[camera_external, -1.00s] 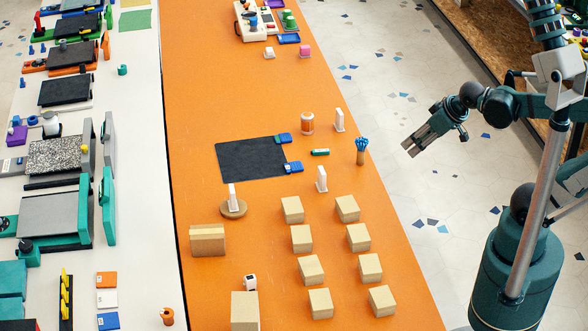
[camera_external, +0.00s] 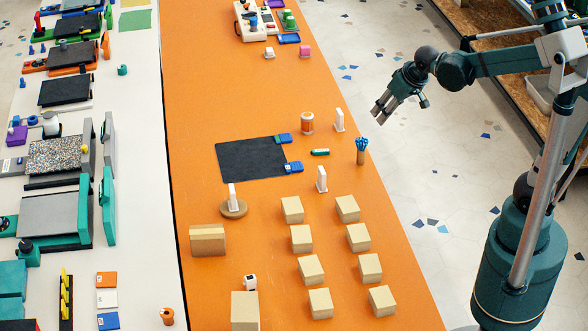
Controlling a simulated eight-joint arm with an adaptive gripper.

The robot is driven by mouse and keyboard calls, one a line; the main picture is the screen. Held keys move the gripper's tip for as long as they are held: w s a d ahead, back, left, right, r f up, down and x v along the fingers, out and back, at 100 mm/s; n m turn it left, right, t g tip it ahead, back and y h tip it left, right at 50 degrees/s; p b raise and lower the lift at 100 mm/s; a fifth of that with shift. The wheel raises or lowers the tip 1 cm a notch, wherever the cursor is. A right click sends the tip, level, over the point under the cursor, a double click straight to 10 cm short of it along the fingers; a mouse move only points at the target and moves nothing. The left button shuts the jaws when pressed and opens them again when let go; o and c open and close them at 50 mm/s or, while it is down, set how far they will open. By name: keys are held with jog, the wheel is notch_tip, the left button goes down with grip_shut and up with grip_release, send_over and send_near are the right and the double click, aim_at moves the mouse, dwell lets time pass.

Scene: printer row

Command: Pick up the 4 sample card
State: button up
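My gripper (camera_external: 380,116) hangs in the air right of the orange table, over the floor. Its fingers point down and left, look apart, and hold nothing. No card is clearly marked 4; any print is too small to read. Flat cards lie at the lower left on the white table: an orange card (camera_external: 106,279), a white card (camera_external: 107,298) and a blue card (camera_external: 108,321). They are far from my gripper. Small white upright pieces stand on the orange table, one at the back right (camera_external: 339,120), one at the middle (camera_external: 321,179) and one on a round base (camera_external: 233,197).
A black mat (camera_external: 250,158) lies mid-table with blue clips at its right edge. An orange-banded spool (camera_external: 307,123) and a cup of blue tools (camera_external: 361,150) stand nearest my gripper. Several cardboard boxes (camera_external: 302,239) fill the front. The orange table's back half is largely clear.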

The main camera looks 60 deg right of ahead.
jog(key=w+d+f+m+g+h+p, duration=0.1)
jog(key=w+d+f+p, duration=0.15)
jog(key=w, duration=0.45)
jog(key=w+d+f+m+p, duration=0.1)
jog(key=w+d+p, duration=0.1)
jog(key=w+d, duration=0.3)
jog(key=m+g+p, duration=0.1)
jog(key=m+p, duration=0.2)
jog(key=p, duration=0.1)
send_over(340, 112)
jog(key=s+a, duration=0.1)
jog(key=s, duration=0.1)
jog(key=shift+h, duration=0.4)
jog(key=shift+a+f, duration=0.2)
jog(key=shift+f, duration=4.25)
jog(key=shift+x, duration=1.3)
jog(key=shift+b+x, duration=0.55)
jog(key=shift+x, duration=2.05)
jog(key=shift+a, duration=0.1)
jog(key=shift+c, duration=0.6)
